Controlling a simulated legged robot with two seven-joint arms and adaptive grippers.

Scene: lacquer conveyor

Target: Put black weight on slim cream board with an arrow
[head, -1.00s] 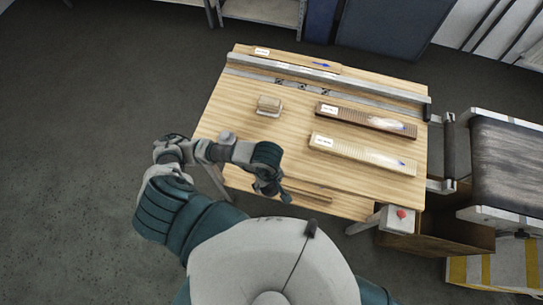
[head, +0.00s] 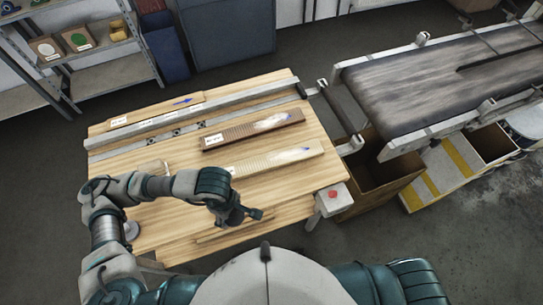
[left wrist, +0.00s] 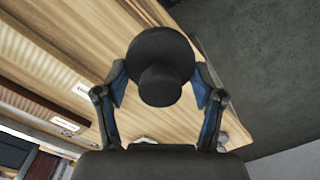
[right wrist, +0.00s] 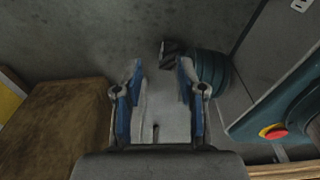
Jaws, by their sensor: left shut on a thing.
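The black weight (left wrist: 162,60), round with a narrower knob, is in the left wrist view between the fingers of my left gripper (left wrist: 160,88), which is shut on it. In the head view my left gripper (head: 248,214) is over the table's near edge; the weight cannot be made out there. A pale cream ribbed board (head: 278,157) with a label and blue mark lies beyond it, partly behind my arm. A darker brown board (head: 250,130) lies farther back. A light board with a clear blue arrow (head: 155,111) lies behind the rail. My right gripper (right wrist: 160,72) is open and empty.
A metal rail (head: 220,112) crosses the wooden table (head: 300,195). A thin strip (head: 225,234) lies at the near edge. A red button (head: 333,194) is at the right corner, near a conveyor (head: 430,85).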

